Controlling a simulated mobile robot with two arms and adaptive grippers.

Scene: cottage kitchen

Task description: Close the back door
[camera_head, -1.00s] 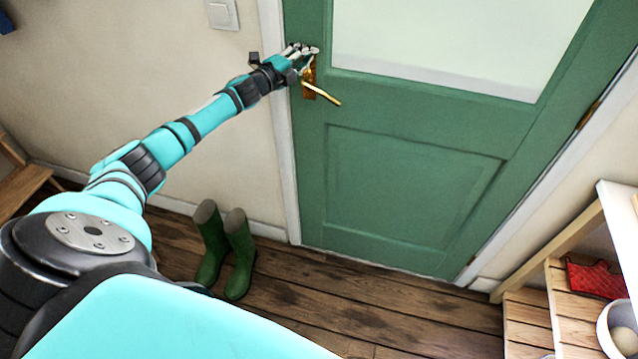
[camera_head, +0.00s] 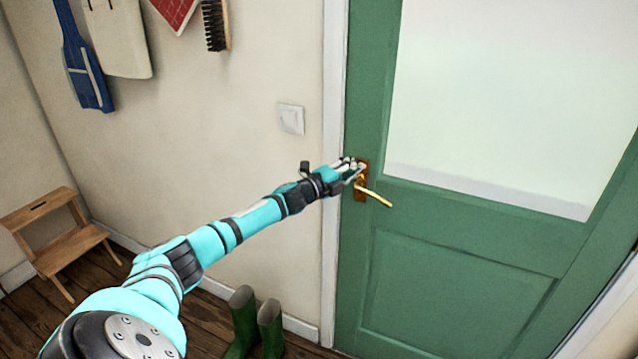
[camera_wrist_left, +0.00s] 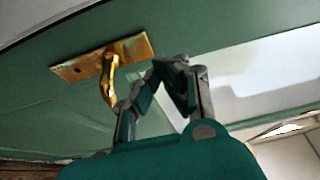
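The green back door (camera_head: 455,285), with a pale glass pane (camera_head: 500,100), stands in its white frame. Its left edge lies along the frame with no clear gap. Its brass handle (camera_head: 376,197) sits near that edge, with the lever pointing right and slightly down. My left gripper (camera_head: 356,170) is at the handle plate, just above the lever. In the left wrist view the handle (camera_wrist_left: 110,80) is left of my left fingers (camera_wrist_left: 168,78), not between them. A gap shows between the fingers, and they hold nothing. Whether they touch the door is unclear. My right gripper is out of view.
Green boots (camera_head: 256,325) stand on the floor by the wall below my left arm. A wooden step stool (camera_head: 60,235) is at the left. A light switch (camera_head: 291,119) is beside the frame. A brush (camera_head: 215,25) and a blue item (camera_head: 85,60) hang on the wall.

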